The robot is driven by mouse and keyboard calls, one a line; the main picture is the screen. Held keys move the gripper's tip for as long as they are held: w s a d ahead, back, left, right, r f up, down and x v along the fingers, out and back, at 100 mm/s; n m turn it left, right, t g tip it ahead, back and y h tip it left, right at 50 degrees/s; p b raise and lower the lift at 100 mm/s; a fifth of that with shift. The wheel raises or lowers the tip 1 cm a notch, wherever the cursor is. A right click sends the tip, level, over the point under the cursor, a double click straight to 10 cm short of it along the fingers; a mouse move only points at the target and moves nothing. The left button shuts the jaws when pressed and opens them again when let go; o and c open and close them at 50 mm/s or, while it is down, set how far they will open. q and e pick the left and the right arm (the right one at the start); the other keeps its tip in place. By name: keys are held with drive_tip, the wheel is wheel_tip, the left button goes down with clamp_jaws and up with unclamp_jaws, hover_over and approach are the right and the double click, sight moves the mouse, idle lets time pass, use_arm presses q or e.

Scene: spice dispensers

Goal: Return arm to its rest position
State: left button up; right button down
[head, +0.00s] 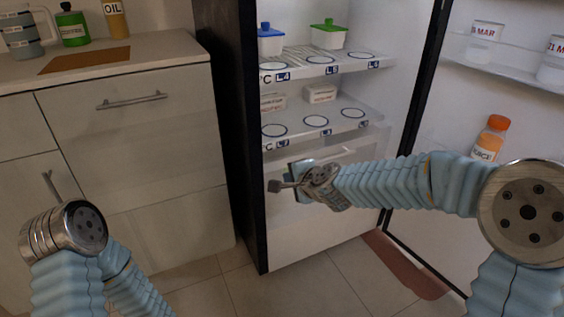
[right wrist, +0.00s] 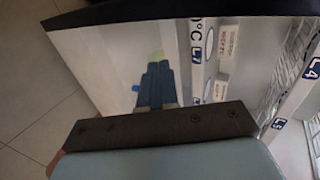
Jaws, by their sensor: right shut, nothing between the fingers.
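My right arm (head: 400,183) reaches in from the right, in front of the open fridge. Its gripper (head: 274,186) points left at the front of the fridge, below the lower shelf, shut and empty. In the right wrist view the gripper's fingers (right wrist: 157,85) are together with nothing between them. My left arm (head: 70,270) shows at the lower left, with its links bent down. Its gripper is outside the view.
The fridge shelves (head: 350,122) hold white boxes and lidded tubs. The open door (head: 480,110) at right carries jars and an orange-capped bottle (head: 490,140). A counter (head: 160,55) with containers stands at left. The floor (head: 290,285) before the fridge is clear.

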drive_tip(key=s+d+f+n+g+p, duration=0.1)
drive_tip(key=s+f+n+g, duration=0.1)
drive_tip(key=f, duration=0.5)
drive_tip(key=s+d+f+n+g+p, duration=0.1)
drive_tip(key=s+d+f+p, duration=0.15)
drive_tip(key=f, duration=0.35)
drive_tip(key=s+f+n+g+p, duration=0.1)
drive_tip(key=s+f+n+g, duration=0.2)
drive_tip(key=s+f, duration=0.6)
drive_tip(key=s+f+n+g+p, duration=0.2)
drive_tip(key=s+f+n+g, duration=0.2)
drive_tip(key=s+f, duration=0.5)
drive_tip(key=s+n, duration=0.2)
drive_tip(key=s, duration=0.5)
drive_tip(key=shift+s+d, duration=0.15)
drive_tip(key=shift+d, duration=0.05)
drive_tip(key=shift+r, duration=0.1)
